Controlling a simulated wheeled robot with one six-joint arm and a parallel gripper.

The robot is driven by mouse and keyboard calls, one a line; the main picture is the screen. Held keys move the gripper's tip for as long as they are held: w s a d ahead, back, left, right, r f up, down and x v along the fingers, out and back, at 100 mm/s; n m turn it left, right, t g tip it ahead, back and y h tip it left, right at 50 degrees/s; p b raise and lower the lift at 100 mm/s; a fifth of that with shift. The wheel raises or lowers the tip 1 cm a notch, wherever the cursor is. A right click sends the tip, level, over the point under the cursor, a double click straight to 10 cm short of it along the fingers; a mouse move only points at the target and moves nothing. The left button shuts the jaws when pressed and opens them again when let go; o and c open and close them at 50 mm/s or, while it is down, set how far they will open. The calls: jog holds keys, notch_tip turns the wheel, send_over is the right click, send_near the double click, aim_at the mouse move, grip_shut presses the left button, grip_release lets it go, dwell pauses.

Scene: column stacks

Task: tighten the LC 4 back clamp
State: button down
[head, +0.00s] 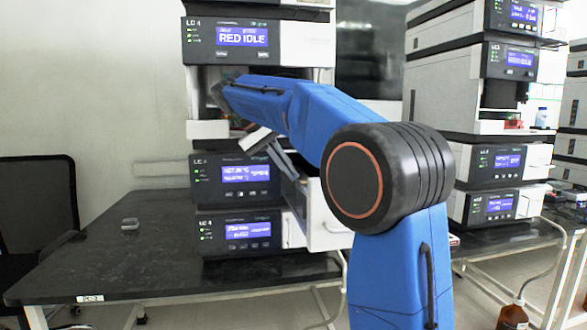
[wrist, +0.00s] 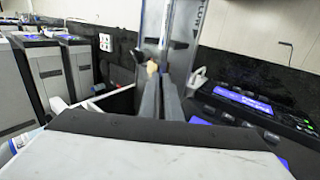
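In the head view the LC 4 stack (head: 290,40) stands on the dark bench, with a lit screen reading "RED IDLE" near its top. My blue arm crosses the stack's open middle bay and hides much of it. My gripper is partly hidden by the arm in the head view. In the wrist view the two grey fingers of my gripper (wrist: 161,95) lie close together, pointing at a clear upright panel (wrist: 182,30). A small tan piece (wrist: 152,69) shows at the fingertips; I cannot tell whether they touch it. I cannot make out the back clamp.
A white box-like part (head: 325,228) juts out from the stack's lower right, close to my arm. A second stack (head: 437,90) stands on the right. A small clear object (head: 130,224) lies on the left bench, which is otherwise clear. A black chair (head: 38,200) stands at the left.

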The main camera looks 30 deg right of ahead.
jog(key=shift+w+a+f+h, duration=0.1)
jog(key=shift+a+f+h, duration=0.3)
jog(key=shift+h, duration=0.5)
jog(key=shift+g, duration=0.3)
jog(key=c, duration=2)
grip_release()
